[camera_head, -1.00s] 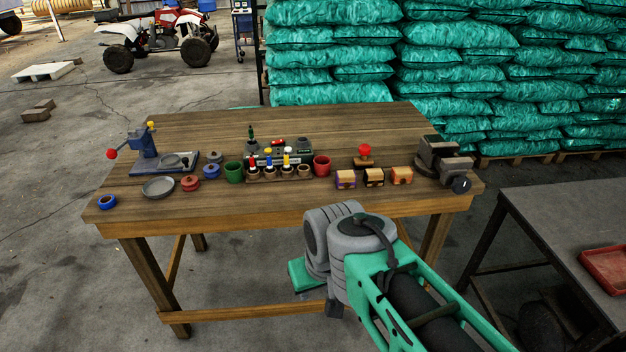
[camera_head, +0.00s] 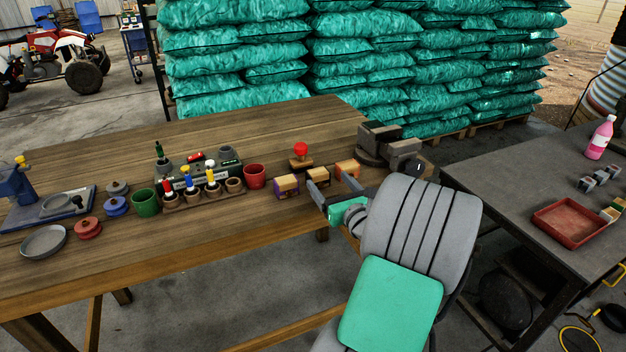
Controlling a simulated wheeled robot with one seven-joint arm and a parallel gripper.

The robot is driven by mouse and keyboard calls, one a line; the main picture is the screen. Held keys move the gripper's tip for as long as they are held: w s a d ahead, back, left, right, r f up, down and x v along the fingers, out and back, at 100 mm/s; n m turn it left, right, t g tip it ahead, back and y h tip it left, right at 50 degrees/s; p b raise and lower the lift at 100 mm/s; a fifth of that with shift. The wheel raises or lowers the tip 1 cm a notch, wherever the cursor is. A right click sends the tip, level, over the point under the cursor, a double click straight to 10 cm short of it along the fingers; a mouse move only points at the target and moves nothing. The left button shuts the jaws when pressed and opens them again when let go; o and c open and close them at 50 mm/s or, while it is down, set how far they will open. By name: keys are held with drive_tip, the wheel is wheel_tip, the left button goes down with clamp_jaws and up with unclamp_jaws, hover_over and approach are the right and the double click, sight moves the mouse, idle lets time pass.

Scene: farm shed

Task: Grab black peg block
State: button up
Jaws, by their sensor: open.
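The block I take for the black peg block (camera_head: 318,177) is a small wooden block with dark markings, the middle one of three near the table's front right edge. A block with purple markings (camera_head: 286,187) sits to its left and an orange-brown block (camera_head: 347,168) to its right. My gripper (camera_head: 330,182) is open at the table's front edge, its fingers pointing toward the blocks. The left fingertip shows just in front of the middle block and the right one near the orange-brown block. No block is clearly between the fingers; the exact gap cannot be told.
A red-knobbed wooden piece (camera_head: 301,156) stands behind the blocks, and a dark vise (camera_head: 388,148) to the right. A red cup (camera_head: 255,176) and a peg rack (camera_head: 203,196) stand to the left. A dark table (camera_head: 500,180) with a red tray (camera_head: 570,222) is at right.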

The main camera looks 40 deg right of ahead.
sight(318, 171)
drive_tip(key=x, duration=0.6)
drive_tip(key=shift+w+a+f, duration=0.1)
drive_tip(key=shift+w+a, duration=0.05)
drive_tip(key=shift+w, duration=0.35)
drive_tip(key=shift+c, duration=0.2)
drive_tip(key=c, duration=1.3)
drive_tip(key=shift+c, duration=0.8)
